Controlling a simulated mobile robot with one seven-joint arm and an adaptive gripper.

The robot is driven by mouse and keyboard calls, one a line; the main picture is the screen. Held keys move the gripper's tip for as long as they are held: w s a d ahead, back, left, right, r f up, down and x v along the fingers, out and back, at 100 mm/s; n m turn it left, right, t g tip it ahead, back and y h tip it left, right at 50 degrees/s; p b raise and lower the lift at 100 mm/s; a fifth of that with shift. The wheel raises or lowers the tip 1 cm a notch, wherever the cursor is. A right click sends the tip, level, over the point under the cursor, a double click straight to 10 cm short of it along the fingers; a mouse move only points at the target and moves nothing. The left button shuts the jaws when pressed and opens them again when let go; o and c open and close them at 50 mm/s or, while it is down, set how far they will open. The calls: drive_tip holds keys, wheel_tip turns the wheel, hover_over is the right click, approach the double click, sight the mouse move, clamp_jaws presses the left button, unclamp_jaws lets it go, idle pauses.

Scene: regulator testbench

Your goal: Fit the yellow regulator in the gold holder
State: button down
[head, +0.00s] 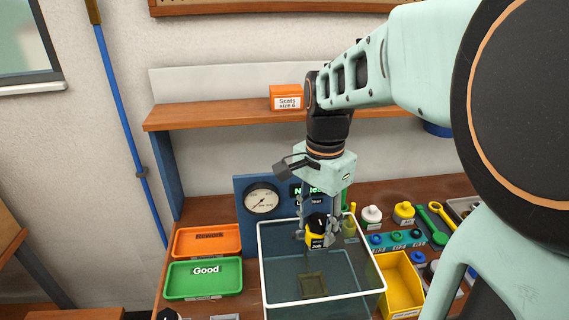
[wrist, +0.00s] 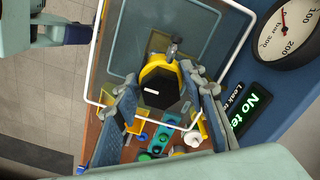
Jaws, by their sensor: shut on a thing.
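The yellow regulator (head: 314,241), with a black top and a small "Job" label, is held in my gripper (head: 317,232). In the wrist view the regulator (wrist: 161,86) shows a yellow body around a black face, between the two fingers of my gripper (wrist: 165,100). It hangs inside the upper part of a clear, white-rimmed tank (head: 264,262), apart from its floor. A dull gold square fixture (head: 312,285), which looks like the gold holder, sits on the tank floor below and slightly in front. Its inside is dim, seen through the tank.
Behind the tank stands a blue panel with a dial gauge (head: 262,200) and a green-lit display (wrist: 257,104). An orange tray (head: 207,240) and a green "Good" tray (head: 203,279) lie left. A yellow bin (head: 400,285), small coloured parts and a green wrench (head: 432,224) crowd the right.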

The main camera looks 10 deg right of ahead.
sight(315, 250)
drive_tip(key=shift+f+b, duration=2.55)
drive_tip(key=shift+f, duration=1.4)
idle(4.1)
